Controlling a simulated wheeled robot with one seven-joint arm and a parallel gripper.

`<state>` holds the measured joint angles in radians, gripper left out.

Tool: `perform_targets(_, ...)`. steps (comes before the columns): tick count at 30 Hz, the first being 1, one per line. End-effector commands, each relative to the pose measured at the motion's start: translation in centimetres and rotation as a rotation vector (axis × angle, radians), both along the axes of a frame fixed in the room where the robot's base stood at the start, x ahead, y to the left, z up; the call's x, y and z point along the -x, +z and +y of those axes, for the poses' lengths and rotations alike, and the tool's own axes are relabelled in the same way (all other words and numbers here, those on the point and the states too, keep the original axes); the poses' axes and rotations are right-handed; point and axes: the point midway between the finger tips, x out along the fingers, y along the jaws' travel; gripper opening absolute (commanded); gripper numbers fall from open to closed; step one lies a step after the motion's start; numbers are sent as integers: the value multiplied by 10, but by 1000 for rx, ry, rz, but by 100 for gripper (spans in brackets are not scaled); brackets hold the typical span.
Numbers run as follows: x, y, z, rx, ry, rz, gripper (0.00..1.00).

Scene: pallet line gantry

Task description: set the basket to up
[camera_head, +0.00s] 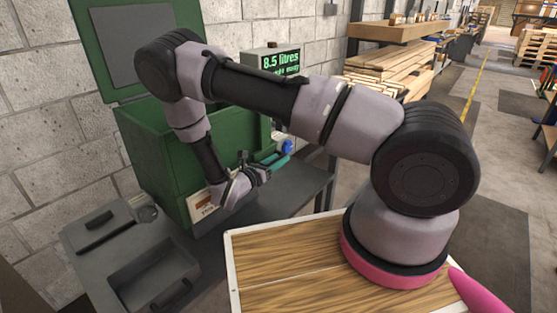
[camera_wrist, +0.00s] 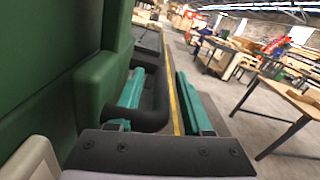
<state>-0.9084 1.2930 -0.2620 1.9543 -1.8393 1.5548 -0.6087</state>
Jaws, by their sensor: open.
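The green machine (camera_head: 165,150) stands against the wall with its lid (camera_head: 100,40) raised. The basket itself is not visible to me; the machine's inside is hidden. In the wrist view, a black curved bar (camera_wrist: 150,118), like a handle, stands out beside the green body (camera_wrist: 103,85). My gripper (camera_wrist: 161,85) is open, its teal fingers on either side of part of this bar. I cannot tell whether they touch it. In the head view my gripper (camera_head: 270,162) is at the machine's front right, near a blue round part (camera_head: 288,146).
A display (camera_head: 282,62) behind my arm reads 8.5 litres. A wooden-topped surface (camera_head: 280,285) lies in front. Stacked timber (camera_head: 385,75) stands behind. Open floor lies to the right.

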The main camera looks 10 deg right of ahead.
Motion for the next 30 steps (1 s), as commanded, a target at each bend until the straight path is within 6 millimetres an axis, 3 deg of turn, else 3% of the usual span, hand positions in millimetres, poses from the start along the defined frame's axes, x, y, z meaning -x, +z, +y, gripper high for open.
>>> perform_targets(11, -4, 0, -5, 0, 1, 0, 50)
perform_targets(15, -4, 0, -5, 0, 1, 0, 0)
perform_targets(30, -4, 0, -5, 0, 1, 0, 0)
